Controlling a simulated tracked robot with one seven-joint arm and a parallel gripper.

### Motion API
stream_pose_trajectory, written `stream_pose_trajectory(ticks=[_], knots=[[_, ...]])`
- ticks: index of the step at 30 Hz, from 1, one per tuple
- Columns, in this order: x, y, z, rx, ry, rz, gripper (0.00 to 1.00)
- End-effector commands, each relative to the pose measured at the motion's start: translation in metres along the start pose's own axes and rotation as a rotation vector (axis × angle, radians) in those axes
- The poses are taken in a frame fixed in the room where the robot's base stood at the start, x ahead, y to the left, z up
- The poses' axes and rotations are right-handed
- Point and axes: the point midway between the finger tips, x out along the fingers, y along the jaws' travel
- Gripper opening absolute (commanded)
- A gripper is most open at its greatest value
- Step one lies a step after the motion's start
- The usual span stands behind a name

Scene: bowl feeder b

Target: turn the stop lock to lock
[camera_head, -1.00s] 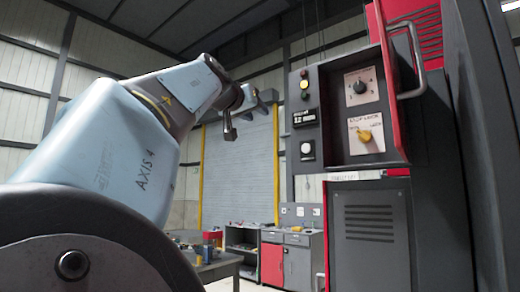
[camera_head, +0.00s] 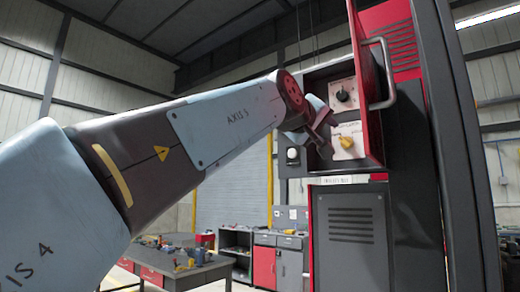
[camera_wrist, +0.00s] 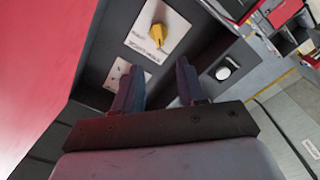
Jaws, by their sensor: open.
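The stop lock is a yellow knob (camera_head: 346,142) on a white plate inside the recessed control box, below a black dial (camera_head: 343,96). In the wrist view the knob (camera_wrist: 156,32) shows whole, beyond my fingertips and apart from them. The plate's lettering is too small to read surely. My gripper (camera_head: 327,142) is at the left side of the box opening, left of the knob. In the wrist view its two dark fingers (camera_wrist: 160,72) are spread with nothing between them.
The box's red door (camera_head: 367,88) stands open at the right, with a grey handle (camera_head: 384,78). A round white button (camera_head: 293,154) is on the panel left of the opening and shows in the wrist view (camera_wrist: 222,73). A workbench (camera_head: 180,268) stands far behind.

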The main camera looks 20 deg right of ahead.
Motion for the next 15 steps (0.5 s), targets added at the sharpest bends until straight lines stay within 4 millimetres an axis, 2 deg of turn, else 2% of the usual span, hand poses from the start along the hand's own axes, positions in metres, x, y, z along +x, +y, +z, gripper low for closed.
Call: stream_pose_trajectory(ticks=[3, 15], knots=[[0.023, 0.0, 0.001, 0.001, -0.003, 0.0, 0.4], [0.089, 0.0, 0.0, 0.003, -0.001, 0.0, 0.4]])
